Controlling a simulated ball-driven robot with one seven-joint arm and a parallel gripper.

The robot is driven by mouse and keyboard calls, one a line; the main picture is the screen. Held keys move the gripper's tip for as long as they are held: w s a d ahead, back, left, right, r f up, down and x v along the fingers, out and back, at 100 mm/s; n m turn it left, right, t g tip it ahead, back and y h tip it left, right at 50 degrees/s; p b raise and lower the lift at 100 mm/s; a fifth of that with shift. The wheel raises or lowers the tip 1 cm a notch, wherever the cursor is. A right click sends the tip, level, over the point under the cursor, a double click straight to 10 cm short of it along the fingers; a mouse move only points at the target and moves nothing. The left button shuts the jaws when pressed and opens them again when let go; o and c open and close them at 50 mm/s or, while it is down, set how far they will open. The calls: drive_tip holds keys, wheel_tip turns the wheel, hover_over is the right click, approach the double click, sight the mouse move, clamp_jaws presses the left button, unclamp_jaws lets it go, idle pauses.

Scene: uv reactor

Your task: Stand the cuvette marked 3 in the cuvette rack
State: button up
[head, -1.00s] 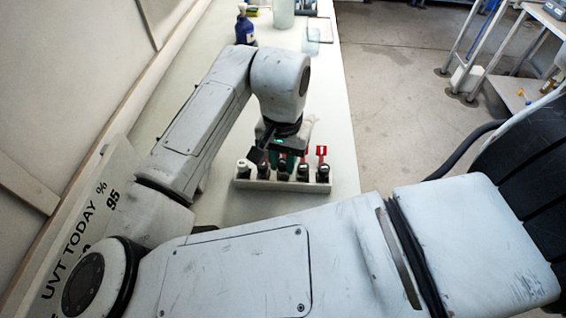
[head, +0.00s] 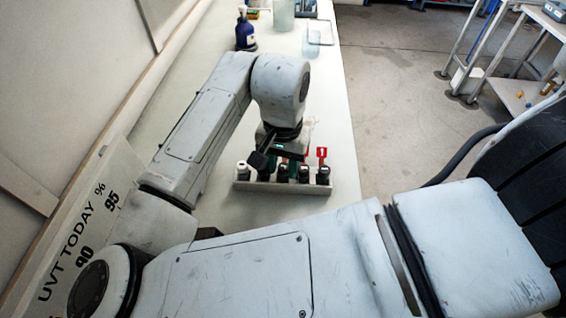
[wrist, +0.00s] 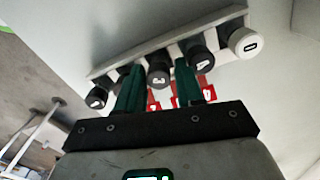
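The cuvette rack (head: 283,187) is a pale bar on the bench, with several dark-capped cuvettes and one white-capped cuvette upright in a row. In the wrist view the rack (wrist: 170,38) runs slantwise. My gripper (wrist: 157,64) points down over it, with a green finger on each side of a black cap. That cap (wrist: 159,77) seems to read 3, though the mark is small. It stands in line with the other caps, with a narrow gap showing beside the fingers. The left finger hides part of the row.
Red tags (head: 322,153) stand behind the rack. A blue bottle (head: 245,32) and a clear container (head: 284,14) are farther back. The bench (head: 335,120) ends at the right.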

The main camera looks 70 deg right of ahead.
sight(284, 167)
wheel_tip(284, 167, up, 13)
drive_tip(key=shift+p, duration=0.4)
idle(0.4)
